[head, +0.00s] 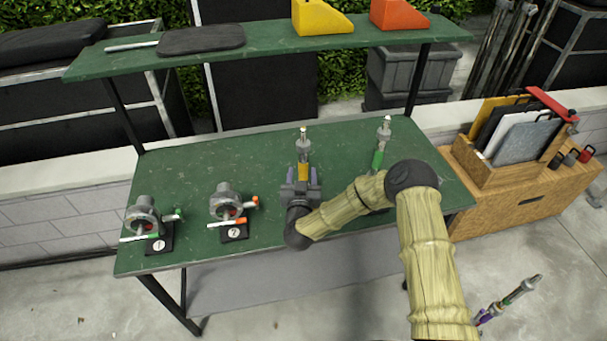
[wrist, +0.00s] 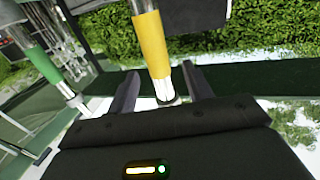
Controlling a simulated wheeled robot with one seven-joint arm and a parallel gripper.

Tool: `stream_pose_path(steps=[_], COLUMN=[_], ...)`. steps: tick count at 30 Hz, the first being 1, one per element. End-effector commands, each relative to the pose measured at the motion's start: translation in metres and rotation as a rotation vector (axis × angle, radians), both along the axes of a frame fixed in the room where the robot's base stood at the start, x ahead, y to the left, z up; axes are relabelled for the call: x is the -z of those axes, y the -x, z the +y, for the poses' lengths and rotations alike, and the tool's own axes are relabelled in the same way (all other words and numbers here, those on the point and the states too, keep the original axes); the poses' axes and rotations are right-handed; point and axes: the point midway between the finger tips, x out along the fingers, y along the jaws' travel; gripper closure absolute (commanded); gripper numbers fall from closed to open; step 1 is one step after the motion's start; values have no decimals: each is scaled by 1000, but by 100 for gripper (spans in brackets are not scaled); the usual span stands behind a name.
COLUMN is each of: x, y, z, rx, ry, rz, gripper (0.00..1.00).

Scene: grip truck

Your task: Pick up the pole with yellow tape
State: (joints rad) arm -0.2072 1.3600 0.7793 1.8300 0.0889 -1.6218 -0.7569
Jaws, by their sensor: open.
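The pole with yellow tape (head: 303,150) stands upright on the green table, near its middle. In the wrist view its yellow band (wrist: 152,45) is just above my fingers, and its bare silver lower part shows between them. My gripper (head: 302,175) is open, with one finger on each side of the pole in the picture. It also shows in the wrist view (wrist: 162,75), with gaps on both sides of the pole. How deep the pole sits between the fingers is hard to tell. My gripper hides the pole's foot in the head view.
A pole with green tape (head: 378,160) stands to the right, close to my arm; it also shows in the wrist view (wrist: 43,65). Two numbered clamps (head: 146,222) (head: 230,212) sit at the table's left. A green shelf (head: 270,50) runs above the table's back edge.

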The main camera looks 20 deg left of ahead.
Motion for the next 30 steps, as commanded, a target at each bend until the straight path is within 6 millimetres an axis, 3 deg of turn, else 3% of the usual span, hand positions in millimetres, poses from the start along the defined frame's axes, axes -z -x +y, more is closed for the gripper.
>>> stream_pose_path(steps=[13,30], x=[-6,-4], y=[-46,-48], z=[11,12], rx=[2,0], ry=[0,0], rz=[-1,-1], gripper=[49,49])
